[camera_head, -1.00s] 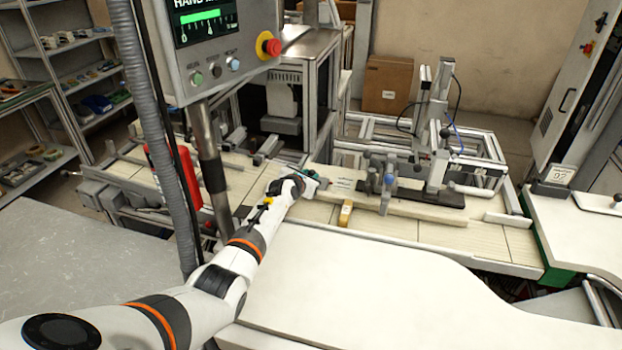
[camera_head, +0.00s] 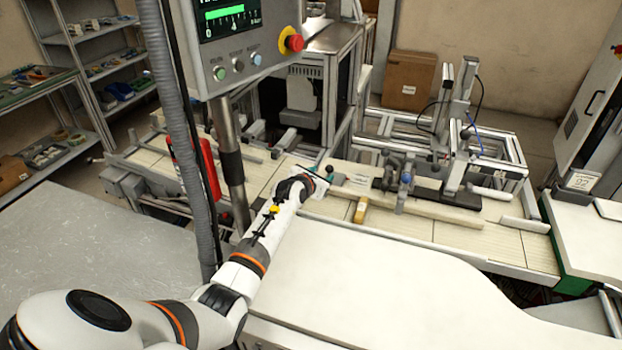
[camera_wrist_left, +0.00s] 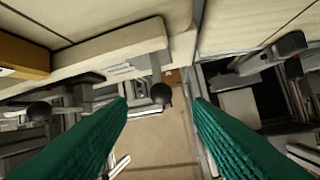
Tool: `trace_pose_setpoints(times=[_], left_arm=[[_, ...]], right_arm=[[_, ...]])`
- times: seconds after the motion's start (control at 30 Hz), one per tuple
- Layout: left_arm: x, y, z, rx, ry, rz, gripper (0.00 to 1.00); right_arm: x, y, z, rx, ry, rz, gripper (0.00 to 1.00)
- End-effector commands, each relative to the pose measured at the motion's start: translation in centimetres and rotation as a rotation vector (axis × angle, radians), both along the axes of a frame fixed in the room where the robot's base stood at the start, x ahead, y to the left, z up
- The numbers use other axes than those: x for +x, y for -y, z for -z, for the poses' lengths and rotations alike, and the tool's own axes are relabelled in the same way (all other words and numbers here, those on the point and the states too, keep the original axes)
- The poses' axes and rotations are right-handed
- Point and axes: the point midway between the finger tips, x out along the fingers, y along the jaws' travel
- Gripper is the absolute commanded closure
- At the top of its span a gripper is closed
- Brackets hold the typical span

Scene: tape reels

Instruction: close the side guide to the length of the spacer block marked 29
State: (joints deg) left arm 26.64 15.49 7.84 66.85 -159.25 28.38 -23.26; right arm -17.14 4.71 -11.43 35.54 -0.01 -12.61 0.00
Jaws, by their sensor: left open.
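The side guide looks to be the long cream bar (camera_head: 440,208) lying along the slatted conveyor. It also shows as a cream bar across the upper left of the left wrist view (camera_wrist_left: 110,47). A small yellow-brown block (camera_head: 360,210) sits against the bar's near side and shows at the left wrist view's left edge (camera_wrist_left: 22,56); no number is readable on it. My left gripper (camera_head: 330,177) is at the bar's left end. In the wrist view its green fingers (camera_wrist_left: 160,105) are open, with a dark round knob (camera_wrist_left: 161,94) appearing between them; contact cannot be told. My right gripper is out of view.
A control panel (camera_head: 240,45) on a post and a grey hose (camera_head: 185,130) stand left of my arm. A metal fixture (camera_head: 455,140) with clamps stands over the conveyor on the right. A cream worktop (camera_head: 390,280) in front is clear.

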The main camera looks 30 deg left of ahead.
Motion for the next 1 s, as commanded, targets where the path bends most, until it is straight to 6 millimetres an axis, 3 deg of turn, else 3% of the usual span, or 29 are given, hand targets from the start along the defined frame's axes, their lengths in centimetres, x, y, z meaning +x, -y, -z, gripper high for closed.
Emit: trace_pose_setpoints(times=[0.3, 0.5, 1.0], left_arm=[[-4.3, 0.5, -1.6, 0.001, -0.001, -0.001, 0.54], [-5.8, 0.8, -2.3, 0.000, 0.000, -0.001, 0.54], [-5.5, 1.5, -2.9, -0.006, -0.014, 0.020, 0.54]], right_arm=[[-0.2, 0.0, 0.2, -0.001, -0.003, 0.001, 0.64], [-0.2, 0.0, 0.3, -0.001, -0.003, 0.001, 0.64], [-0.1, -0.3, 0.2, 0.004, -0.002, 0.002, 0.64]])
